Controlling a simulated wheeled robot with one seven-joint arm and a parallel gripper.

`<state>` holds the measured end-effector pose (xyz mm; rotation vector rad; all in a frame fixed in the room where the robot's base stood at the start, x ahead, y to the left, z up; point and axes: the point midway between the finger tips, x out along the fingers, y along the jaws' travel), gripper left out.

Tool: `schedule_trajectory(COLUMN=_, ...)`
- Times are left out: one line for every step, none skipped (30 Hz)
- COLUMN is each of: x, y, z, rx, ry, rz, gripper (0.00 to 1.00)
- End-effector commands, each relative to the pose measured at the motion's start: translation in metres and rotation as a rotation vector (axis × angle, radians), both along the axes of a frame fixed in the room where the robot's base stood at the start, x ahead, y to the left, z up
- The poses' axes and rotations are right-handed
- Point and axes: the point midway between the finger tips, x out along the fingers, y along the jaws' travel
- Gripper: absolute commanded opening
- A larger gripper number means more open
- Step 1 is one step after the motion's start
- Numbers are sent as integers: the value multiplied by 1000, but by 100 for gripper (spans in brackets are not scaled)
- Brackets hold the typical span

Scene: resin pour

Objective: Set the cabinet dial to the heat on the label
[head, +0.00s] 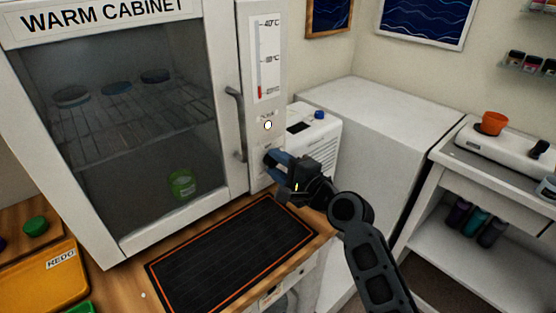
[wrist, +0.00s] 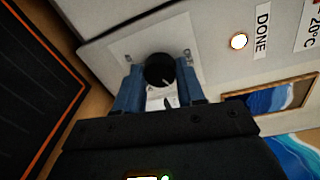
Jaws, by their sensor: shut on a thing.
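The white warm cabinet (head: 222,75) stands at the left in the head view, its glass door shut. Its thermometer panel (head: 265,58) is marked 40°C at the top, with a short red column at the bottom. In the wrist view the black dial (wrist: 159,70) sits on a pale plate on the cabinet front, with a light pointer mark. My gripper (head: 272,164) is at the panel's lower part and hides the dial in the head view. In the wrist view its blue fingers (wrist: 160,80) are shut on the dial, one on each side.
A round white light (head: 268,125) beside the word DONE is above the dial. A green jar (head: 182,184) with an unreadable label and several discs are in the cabinet. A black mat (head: 232,243) lies in front. A white machine (head: 318,140) stands right of the panel.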

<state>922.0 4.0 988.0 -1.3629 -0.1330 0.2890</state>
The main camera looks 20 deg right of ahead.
Motion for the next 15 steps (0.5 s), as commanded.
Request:
schedule_trajectory(x=0, y=-1, z=0, rx=10, ry=5, rz=-2, gripper=8)
schedule_trajectory(x=0, y=-1, z=0, rx=15, ry=7, rz=-2, gripper=8)
schedule_trajectory(x=0, y=-1, z=0, rx=20, ry=8, rz=-2, gripper=8)
schedule_trajectory(x=0, y=-1, z=-1, rx=23, ry=9, rz=-1, gripper=8)
schedule_trajectory(x=0, y=-1, z=-1, rx=26, ry=10, rz=-2, gripper=8)
schedule_trajectory(x=0, y=-1, z=-1, rx=28, ry=11, rz=-2, gripper=8)
schedule_trajectory(x=0, y=-1, z=-1, rx=29, ry=12, rz=-2, gripper=8)
schedule_trajectory(x=0, y=-1, z=-1, rx=30, ry=12, rz=-2, gripper=8)
schedule_trajectory(x=0, y=-1, z=-1, rx=30, ry=12, rz=-2, gripper=8)
schedule_trajectory(x=0, y=-1, z=-1, rx=30, ry=12, rz=-2, gripper=8)
schedule_trajectory(x=0, y=-1, z=-1, rx=30, ry=12, rz=-2, gripper=8)
schedule_trajectory(x=0, y=-1, z=-1, rx=30, ry=12, rz=-2, gripper=8)
schedule_trajectory(x=0, y=-1, z=-1, rx=29, ry=12, rz=-2, gripper=8)
schedule_trajectory(x=0, y=-1, z=-1, rx=29, ry=12, rz=-2, gripper=8)
schedule_trajectory(x=0, y=-1, z=-1, rx=29, ry=12, rz=-2, gripper=8)
